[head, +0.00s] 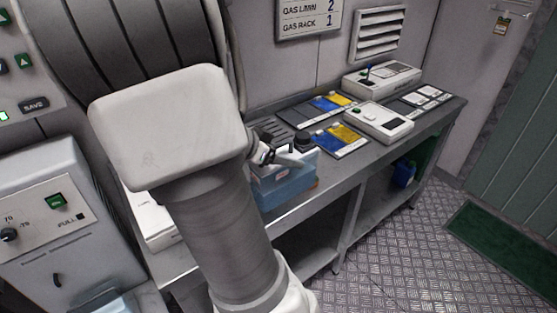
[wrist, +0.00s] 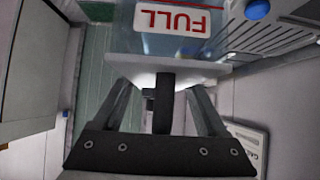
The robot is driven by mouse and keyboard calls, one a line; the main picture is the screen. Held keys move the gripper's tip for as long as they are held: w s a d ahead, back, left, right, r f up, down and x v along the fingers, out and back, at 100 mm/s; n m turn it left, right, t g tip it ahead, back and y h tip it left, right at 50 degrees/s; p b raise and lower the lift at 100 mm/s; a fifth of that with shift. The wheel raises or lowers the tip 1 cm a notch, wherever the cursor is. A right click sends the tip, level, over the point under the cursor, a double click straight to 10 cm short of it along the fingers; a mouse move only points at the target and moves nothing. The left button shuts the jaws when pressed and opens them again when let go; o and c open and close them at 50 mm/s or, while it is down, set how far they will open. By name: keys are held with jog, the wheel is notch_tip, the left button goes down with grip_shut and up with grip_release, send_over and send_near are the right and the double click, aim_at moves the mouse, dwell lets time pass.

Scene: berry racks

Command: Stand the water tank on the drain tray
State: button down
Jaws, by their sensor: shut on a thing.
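The water tank (head: 284,186) is a see-through blue box with a dark cap, at the bench's front edge in the head view. In the wrist view the tank (wrist: 125,38) fills the top middle, with a red "FULL" label that reads upside down. My gripper (wrist: 163,84) is shut on the tank at its near side. In the head view, my arm hides part of the tank and the gripper. I cannot tell whether the tank touches the bench. A grey slatted piece (head: 271,129), possibly the drain tray, lies behind the tank; slats (wrist: 278,38) also show at the wrist view's upper right.
The steel bench (head: 330,175) runs to the right. Blue and yellow cards (head: 338,140) and white devices (head: 378,121) lie on it. A blue container (head: 403,173) stands on the lower shelf. A white panel with a green button (head: 55,201) is at left. The floor in front is clear.

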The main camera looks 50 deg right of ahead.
jog(key=s+d+r+p, duration=0.1)
jog(key=s+d+r, duration=0.1)
jog(key=s+r, duration=0.6)
jog(key=w+n+t, duration=0.1)
jog(key=w, duration=0.1)
jog(key=w+a+r+n+t+p, duration=0.1)
jog(key=w, duration=0.2)
jog(key=w+a+n+t+p, duration=0.1)
jog(key=w, duration=0.2)
jog(key=shift+a+r+n, duration=0.15)
jog(key=shift+a+n, duration=0.05)
jog(key=shift+n, duration=0.1)
jog(key=w+a+r+n+t+p, duration=0.25)
jog(key=w+a+n+t, duration=0.35)
jog(key=w, duration=0.5)
jog(key=w+a+f+n+t+y+p, duration=0.1)
jog(key=w+a+n+y, duration=0.1)
jog(key=a, duration=0.6)
jog(key=w+a+f+n+t+y+p, duration=0.1)
jog(key=w+a+n+y, duration=0.1)
jog(key=w+a, duration=0.3)
jog(key=w+a+f+n+t+y+p, duration=0.1)
jog(key=w+a+n+y+p, duration=0.1)
jog(key=a, duration=1.1)
jog(key=shift+w+f+n+t+y, duration=0.25)
jog(key=shift+w+n+t+y, duration=0.25)
jog(key=shift+w+n, duration=0.45)
jog(key=shift+d, duration=0.1)
